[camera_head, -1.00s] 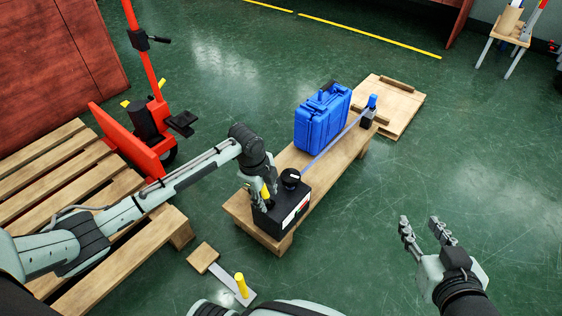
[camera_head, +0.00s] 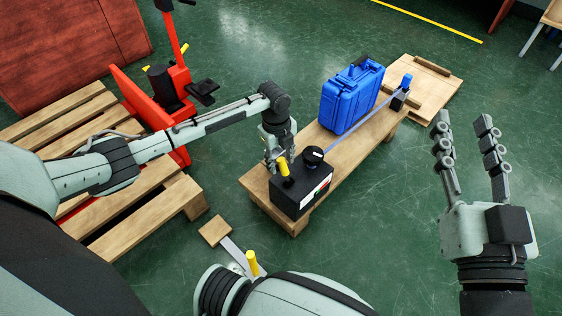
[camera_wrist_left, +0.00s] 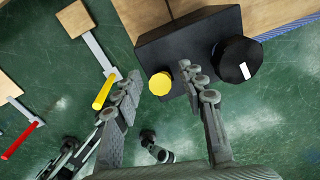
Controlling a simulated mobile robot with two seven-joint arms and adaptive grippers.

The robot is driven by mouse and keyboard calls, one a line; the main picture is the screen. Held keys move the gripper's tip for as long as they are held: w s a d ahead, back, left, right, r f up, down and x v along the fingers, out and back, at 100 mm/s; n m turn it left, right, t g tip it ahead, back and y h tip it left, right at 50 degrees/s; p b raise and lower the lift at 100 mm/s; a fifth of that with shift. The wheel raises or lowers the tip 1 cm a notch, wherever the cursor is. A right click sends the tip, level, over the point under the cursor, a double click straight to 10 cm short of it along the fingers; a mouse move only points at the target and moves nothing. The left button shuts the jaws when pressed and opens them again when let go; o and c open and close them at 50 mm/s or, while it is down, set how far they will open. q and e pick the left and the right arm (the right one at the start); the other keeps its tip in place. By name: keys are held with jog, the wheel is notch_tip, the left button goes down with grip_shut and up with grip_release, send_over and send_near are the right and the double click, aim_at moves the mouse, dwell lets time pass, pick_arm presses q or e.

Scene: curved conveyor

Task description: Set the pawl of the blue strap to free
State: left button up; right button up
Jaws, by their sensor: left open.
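A black box (camera_head: 290,203) with a red and green label sits on the near end of a low wooden bench. A yellow-topped lever (camera_head: 285,169) and a black knob (camera_head: 313,156) stand on it. The blue strap (camera_head: 362,123) runs from near the knob past a blue case to a blue-topped post. My left gripper (camera_head: 279,160) is open at the yellow top; in the left wrist view the yellow top (camera_wrist_left: 160,84) shows between its fingers, contact unclear. The knob there bears a white mark (camera_wrist_left: 245,71). My right gripper (camera_head: 463,122) is open and empty, right of the bench.
The blue case (camera_head: 350,97) stands on the bench (camera_head: 352,150). A pallet (camera_head: 150,205) and a red jack (camera_head: 150,110) lie left. A yellow-handled bar (camera_head: 238,252) with a wooden block is on the floor in front. Floor right of the bench is clear.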

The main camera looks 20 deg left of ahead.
pick_arm(q)
jog(key=shift+f, duration=0.2)
grip_shut()
dwell(0.4)
